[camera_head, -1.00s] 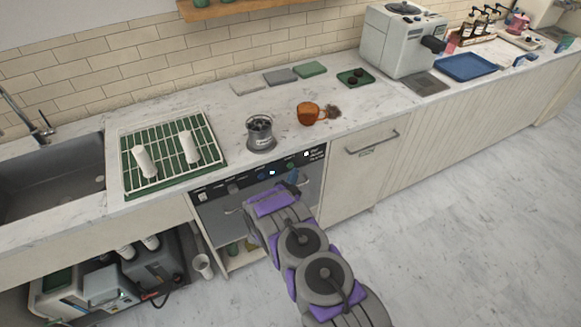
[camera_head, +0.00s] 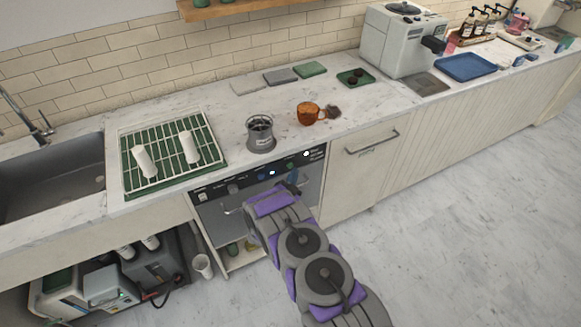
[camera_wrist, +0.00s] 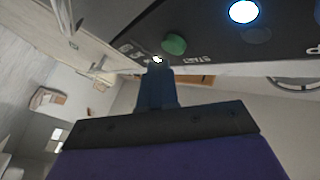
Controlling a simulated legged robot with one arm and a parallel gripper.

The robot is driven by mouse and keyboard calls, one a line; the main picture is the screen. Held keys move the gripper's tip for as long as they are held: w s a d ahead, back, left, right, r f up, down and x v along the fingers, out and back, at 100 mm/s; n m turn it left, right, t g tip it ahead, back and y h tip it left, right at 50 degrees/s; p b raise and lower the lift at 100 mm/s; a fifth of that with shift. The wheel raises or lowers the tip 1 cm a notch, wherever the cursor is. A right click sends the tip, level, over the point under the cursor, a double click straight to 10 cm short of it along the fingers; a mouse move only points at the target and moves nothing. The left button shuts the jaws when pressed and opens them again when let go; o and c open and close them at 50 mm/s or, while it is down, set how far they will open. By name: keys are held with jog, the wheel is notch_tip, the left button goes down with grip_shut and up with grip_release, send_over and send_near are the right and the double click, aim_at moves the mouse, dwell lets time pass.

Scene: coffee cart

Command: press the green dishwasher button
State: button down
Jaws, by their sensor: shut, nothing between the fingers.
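The dishwasher (camera_head: 222,206) stands under the counter with a dark control panel along its top. The green button (camera_wrist: 174,44) shows in the wrist view on the dark panel, beside the START lettering; in the head view it is a small green spot (camera_head: 291,166). My gripper (camera_wrist: 158,72) is shut and empty, its blue fingers pointing at the panel. In the wrist view the fingertips appear just below the green button, near a small white light. I cannot tell whether they touch the panel. A lit blue-white button (camera_wrist: 244,11) is to the right of the green one.
A green drying rack (camera_head: 130,168) with two white cups is at left. The floor (camera_head: 450,220) at right is clear.

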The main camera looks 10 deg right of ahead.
jog(key=shift+w, duration=0.2)
jog(key=shift+w+a, duration=0.1)
jog(key=shift+w, duration=0.05)
dwell(0.3)
jog(key=shift+w+a+r, duration=0.1)
jog(key=shift+w+a, duration=0.05)
jog(key=shift+w, duration=0.3)
dwell(0.7)
jog(key=shift+s, duration=0.1)
jog(key=shift+s+d+p, duration=0.25)
jog(key=shift+s+p, duration=0.25)
jog(key=shift+s, duration=0.25)
jog(key=s+p, duration=0.1)
jog(key=s+d+p, duration=0.1)
jog(key=s, duration=0.1)
jog(key=s+p, duration=0.1)
jog(key=shift+s+d, duration=0.3)
jog(key=shift+s, duration=0.1)
